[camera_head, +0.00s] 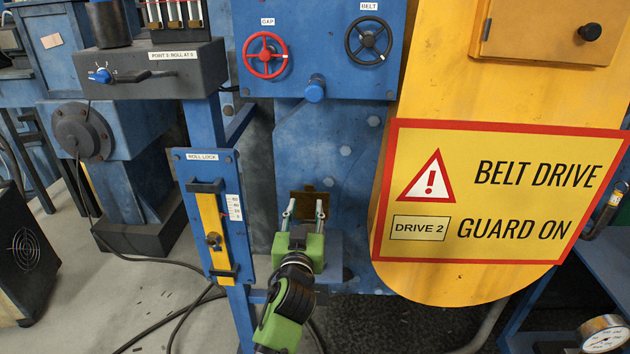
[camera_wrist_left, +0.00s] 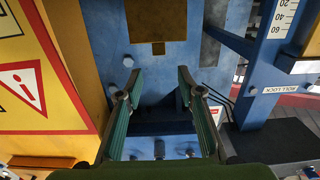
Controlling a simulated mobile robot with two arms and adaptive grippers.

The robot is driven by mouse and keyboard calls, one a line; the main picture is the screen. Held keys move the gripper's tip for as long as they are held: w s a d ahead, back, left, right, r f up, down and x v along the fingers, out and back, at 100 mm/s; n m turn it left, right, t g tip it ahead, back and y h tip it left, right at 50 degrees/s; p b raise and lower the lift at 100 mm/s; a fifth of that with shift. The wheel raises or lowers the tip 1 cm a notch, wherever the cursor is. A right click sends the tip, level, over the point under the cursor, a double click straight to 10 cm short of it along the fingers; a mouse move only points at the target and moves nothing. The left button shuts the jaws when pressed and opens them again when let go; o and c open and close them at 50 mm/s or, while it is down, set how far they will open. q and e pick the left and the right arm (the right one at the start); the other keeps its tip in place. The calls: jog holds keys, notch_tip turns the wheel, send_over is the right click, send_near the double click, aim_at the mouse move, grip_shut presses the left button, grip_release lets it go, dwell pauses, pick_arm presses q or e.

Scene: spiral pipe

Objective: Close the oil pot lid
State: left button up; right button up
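A brass-brown square plate, which looks like the oil pot lid (camera_head: 308,200), shows low on the blue machine front, just beyond my left gripper. It also shows at the top of the left wrist view (camera_wrist_left: 160,20), with a small tab on one edge. It seems to stand upright against the blue panel; the pot under it is not clearly seen. My left gripper (camera_head: 305,210) is open and empty, its two fingers apart in front of the plate. In the left wrist view, the gripper (camera_wrist_left: 158,84) shows a wide gap, apart from the plate. My right gripper is not in view.
A large yellow belt guard (camera_head: 420,270) with a warning sign (camera_head: 500,195) stands to the right. A blue roll lock panel (camera_head: 240,215) with a yellow slider stands close to the left. Above are a red handwheel (camera_head: 265,55) and a black handwheel (camera_head: 368,40). Cables lie on the floor.

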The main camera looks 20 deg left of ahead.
aim_at(309, 186)
pick_arm(q)
jog(key=p+x, duration=0.1)
jog(key=x, duration=0.8)
jog(key=shift+p, duration=0.3)
jog(key=shift+x, duration=1.1)
jog(key=shift+d+f, duration=0.1)
grip_shut()
